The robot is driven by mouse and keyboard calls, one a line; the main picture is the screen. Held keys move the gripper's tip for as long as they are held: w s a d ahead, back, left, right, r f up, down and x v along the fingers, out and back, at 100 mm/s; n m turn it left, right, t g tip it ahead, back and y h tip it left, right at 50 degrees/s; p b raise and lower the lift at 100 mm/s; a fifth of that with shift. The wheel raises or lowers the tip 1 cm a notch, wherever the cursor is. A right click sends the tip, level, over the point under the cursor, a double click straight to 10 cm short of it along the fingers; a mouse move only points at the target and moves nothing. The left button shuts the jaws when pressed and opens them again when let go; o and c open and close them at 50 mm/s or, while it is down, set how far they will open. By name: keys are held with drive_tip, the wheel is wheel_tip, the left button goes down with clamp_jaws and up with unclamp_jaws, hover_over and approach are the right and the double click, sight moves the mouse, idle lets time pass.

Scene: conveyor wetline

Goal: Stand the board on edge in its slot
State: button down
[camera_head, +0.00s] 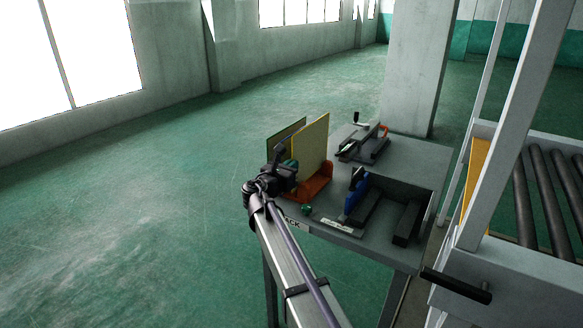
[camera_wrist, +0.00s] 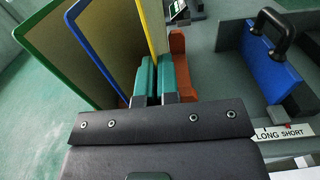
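A yellow board (camera_head: 314,143) stands upright on edge at the orange rack (camera_head: 320,188); its bottom edge is hidden. In the wrist view the yellow board (camera_wrist: 157,27) runs down between the two teal fingers of my gripper (camera_wrist: 157,80), which are close together and appear shut on its near edge. In the head view my gripper (camera_head: 290,168) is at the near side of the boards. A blue-edged board (camera_wrist: 103,50) and a green-edged board (camera_wrist: 45,60) stand to its left in the wrist view. The orange rack (camera_wrist: 178,58) shows beside the right finger.
The grey bench (camera_head: 400,152) carries a blue block with a black handle (camera_head: 356,190), a dark clamp-like tool (camera_head: 362,145) and a small green knob (camera_head: 306,209). A label reading LONG SHORT (camera_wrist: 283,134) lies near the block. A roller conveyor (camera_head: 545,190) stands at right.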

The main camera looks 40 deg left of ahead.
drive_tip(key=shift+f+b, duration=1.55)
drive_tip(key=shift+f, duration=0.1)
drive_tip(key=c, duration=1.6)
unclamp_jaws()
drive_tip(key=shift+s, duration=0.15)
drive_tip(key=s, duration=0.4)
drive_tip(key=shift+d, duration=0.4)
drive_tip(key=shift+o, duration=0.4)
drive_tip(key=o, duration=0.5)
drive_tip(key=shift+s, duration=0.1)
